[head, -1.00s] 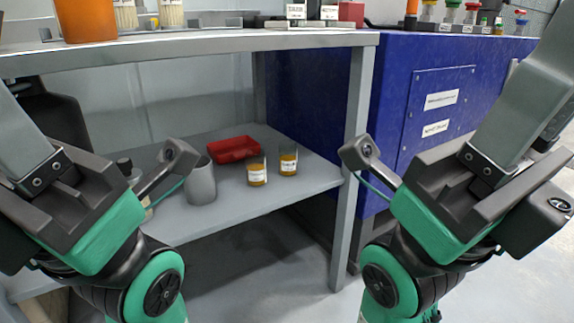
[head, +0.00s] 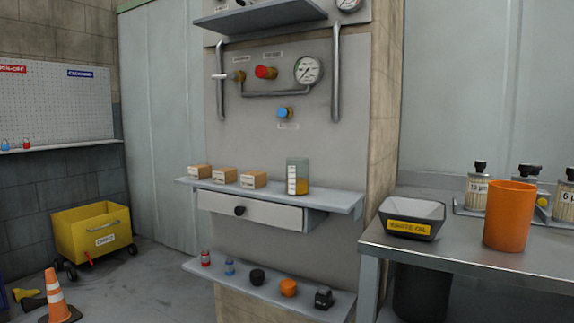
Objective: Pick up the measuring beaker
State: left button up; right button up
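A clear measuring beaker (head: 298,176) with a white scale label and amber liquid in its lower part stands upright on the upper wall shelf (head: 336,200). It is right of several small cardboard boxes (head: 253,180). Neither of my grippers shows in the head view now, so their state cannot be seen.
A drawer with a black knob (head: 240,211) is under the shelf. A lower shelf (head: 262,291) holds small items. At right, a table (head: 470,252) bears an orange cup (head: 509,216) and a waste oil tray (head: 411,219). A yellow cart (head: 92,232) and a cone (head: 57,296) stand left.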

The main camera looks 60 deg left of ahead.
aim_at(297, 167)
jog(key=i+l+u, duration=0.15)
jog(key=u, duration=1.2)
jog(key=i+u, duration=0.5)
jog(key=u, duration=0.15)
